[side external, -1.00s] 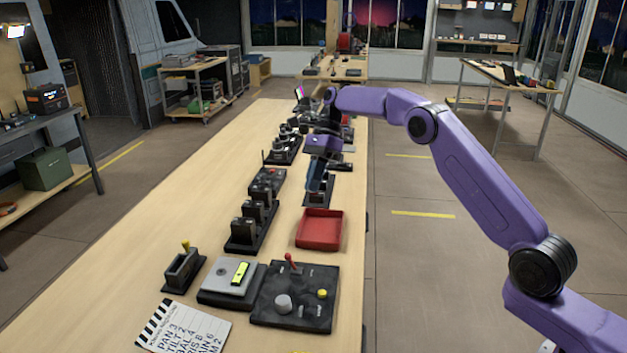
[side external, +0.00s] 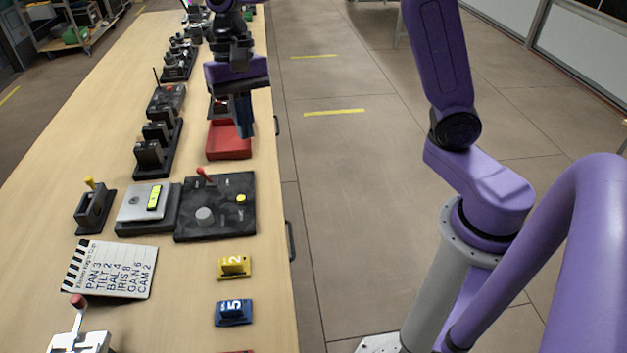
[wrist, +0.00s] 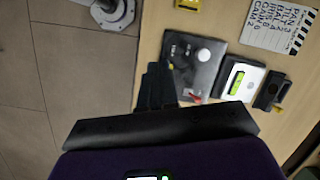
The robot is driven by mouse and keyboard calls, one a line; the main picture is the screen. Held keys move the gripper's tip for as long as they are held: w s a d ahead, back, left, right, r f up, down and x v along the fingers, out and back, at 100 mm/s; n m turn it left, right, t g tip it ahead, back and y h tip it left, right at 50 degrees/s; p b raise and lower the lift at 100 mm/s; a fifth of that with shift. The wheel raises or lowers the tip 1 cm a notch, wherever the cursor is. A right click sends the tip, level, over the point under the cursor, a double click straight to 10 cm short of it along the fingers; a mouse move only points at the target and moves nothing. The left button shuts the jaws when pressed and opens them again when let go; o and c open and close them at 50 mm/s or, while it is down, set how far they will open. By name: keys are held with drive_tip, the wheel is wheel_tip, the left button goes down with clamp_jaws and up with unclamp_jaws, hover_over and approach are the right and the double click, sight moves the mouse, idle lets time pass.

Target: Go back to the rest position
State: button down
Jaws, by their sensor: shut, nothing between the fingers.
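My gripper (side external: 244,120) hangs from the purple arm, fingers pointing down, over the right edge of the long wooden table (side external: 60,170). Its fingers are shut with nothing between them. In the side external view it is in front of the red tray (side external: 228,143) and hides part of it. In the wrist view the dark fingers (wrist: 158,80) show side by side near the table's edge, beside the black control panel (wrist: 190,65).
The black panel (side external: 222,222) has a red lever and grey knob. A grey box with a green display (side external: 148,205), a clapperboard (side external: 110,270), a yellow block (side external: 234,268) and a blue block (side external: 233,313) lie nearer. Black racks (side external: 155,150) stand left.

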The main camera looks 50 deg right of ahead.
drive_tip(key=s+d+f+n+t, duration=0.1)
drive_tip(key=s+d+n, duration=0.2)
drive_tip(key=s+n, duration=0.2)
drive_tip(key=s+d+f+n+h, duration=0.1)
drive_tip(key=s+d+n, duration=0.3)
drive_tip(key=s, duration=0.7)
drive_tip(key=s+d+f+n+t, duration=0.1)
drive_tip(key=s+d+f+n, duration=0.2)
drive_tip(key=s+n, duration=0.5)
drive_tip(key=shift+s+d+t+h, duration=0.25)
drive_tip(key=shift+d+t+h, duration=0.05)
drive_tip(key=shift+d, duration=0.1)
drive_tip(key=c, duration=1.8)
unclamp_jaws()
drive_tip(key=shift+r, duration=0.1)
